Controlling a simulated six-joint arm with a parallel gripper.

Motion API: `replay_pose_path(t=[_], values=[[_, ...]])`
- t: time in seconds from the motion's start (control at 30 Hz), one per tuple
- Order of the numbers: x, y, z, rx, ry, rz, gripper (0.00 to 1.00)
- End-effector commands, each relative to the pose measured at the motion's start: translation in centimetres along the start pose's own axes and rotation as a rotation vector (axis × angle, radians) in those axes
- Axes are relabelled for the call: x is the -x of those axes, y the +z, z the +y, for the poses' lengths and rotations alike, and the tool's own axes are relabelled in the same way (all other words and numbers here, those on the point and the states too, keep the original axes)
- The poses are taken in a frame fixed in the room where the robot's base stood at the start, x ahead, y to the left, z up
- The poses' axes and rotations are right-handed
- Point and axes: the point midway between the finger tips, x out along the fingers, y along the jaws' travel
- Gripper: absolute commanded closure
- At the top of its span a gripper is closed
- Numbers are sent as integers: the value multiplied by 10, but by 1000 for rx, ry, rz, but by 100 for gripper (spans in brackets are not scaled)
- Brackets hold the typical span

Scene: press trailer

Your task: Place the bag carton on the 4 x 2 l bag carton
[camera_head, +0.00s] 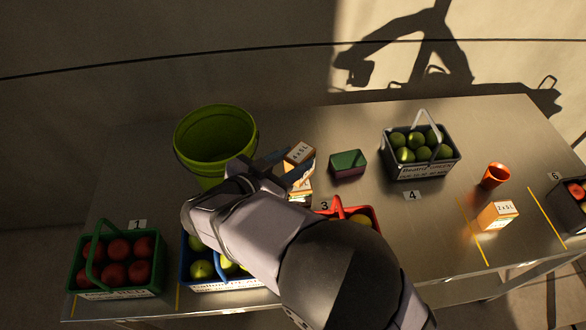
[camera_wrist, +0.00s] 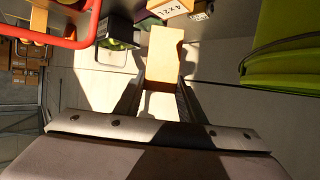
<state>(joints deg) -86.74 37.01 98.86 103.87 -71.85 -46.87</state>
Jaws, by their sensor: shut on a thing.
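My gripper (camera_head: 285,168) is shut on an orange bag carton (camera_head: 299,153), whose white label ends in "5L". The held carton also shows between the fingers in the wrist view (camera_wrist: 165,55). The 4 x 2 l bag carton (camera_wrist: 180,8) is at the top edge of the wrist view, partly cut off, with its label showing. In the head view a carton (camera_head: 301,190) shows just below the held one, partly hidden by my gripper and arm. I cannot tell whether the two cartons touch.
A green bucket (camera_head: 215,140) stands left of my gripper. A red basket (camera_head: 372,215) is partly behind my arm. A small green box (camera_head: 348,164), a grey basket of limes (camera_head: 420,165), an orange cup (camera_head: 495,176) and a "2x5L" carton (camera_head: 497,215) stand to the right.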

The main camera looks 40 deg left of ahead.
Motion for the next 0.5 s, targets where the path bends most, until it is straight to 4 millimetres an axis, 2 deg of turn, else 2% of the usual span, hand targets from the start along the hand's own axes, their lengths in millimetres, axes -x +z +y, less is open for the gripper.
replay_pose_path(t=[0.3, 0.5], values=[[-12, 29, 0, 4, 1, 1, 90], [-14, 34, 0, 0, 0, 1, 90]])
